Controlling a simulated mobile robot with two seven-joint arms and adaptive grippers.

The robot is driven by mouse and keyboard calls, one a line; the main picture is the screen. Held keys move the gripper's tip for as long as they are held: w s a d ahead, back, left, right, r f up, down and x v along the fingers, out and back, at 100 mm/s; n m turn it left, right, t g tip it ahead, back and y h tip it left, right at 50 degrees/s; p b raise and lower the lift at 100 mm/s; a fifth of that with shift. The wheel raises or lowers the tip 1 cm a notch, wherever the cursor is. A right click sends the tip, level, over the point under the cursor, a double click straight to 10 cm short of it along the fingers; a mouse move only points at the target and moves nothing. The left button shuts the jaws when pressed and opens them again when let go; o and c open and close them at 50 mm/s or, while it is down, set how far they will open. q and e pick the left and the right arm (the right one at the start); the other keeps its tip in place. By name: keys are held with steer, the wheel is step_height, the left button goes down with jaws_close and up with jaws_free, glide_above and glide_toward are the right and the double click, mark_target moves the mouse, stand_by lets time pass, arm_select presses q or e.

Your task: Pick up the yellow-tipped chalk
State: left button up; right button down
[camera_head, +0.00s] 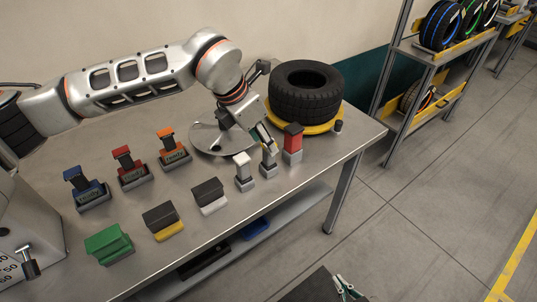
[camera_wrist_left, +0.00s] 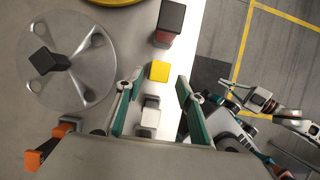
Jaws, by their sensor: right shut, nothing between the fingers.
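The yellow-tipped chalk shows its yellow square top (camera_wrist_left: 160,71) in the left wrist view, just ahead of and between my left fingertips. In the head view its grey body (camera_head: 268,167) stands upright on the table, and my left gripper (camera_head: 268,138) hides its top. My left gripper (camera_wrist_left: 160,77) is open, with its two green-sided fingers apart; I cannot tell whether either touches the chalk. My right gripper (camera_head: 346,287) is shut and empty at the bottom of the head view, away from the table.
A round metal plate (camera_head: 212,140) lies behind. A tyre (camera_head: 306,91) rests on a yellow base at the back right. Stamps and erasers occupy the table's left and front.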

mark_target(269, 158)
arm_select(q)
steer(key=shift+d+f, duration=0.35)
steer(key=shift+f, duration=0.35)
steer(key=x, duration=0.5)
steer(key=shift+w+a+f, duration=0.15)
steer(key=shift+a+f, duration=0.15)
steer(key=shift+f, duration=0.15)
jaws_close()
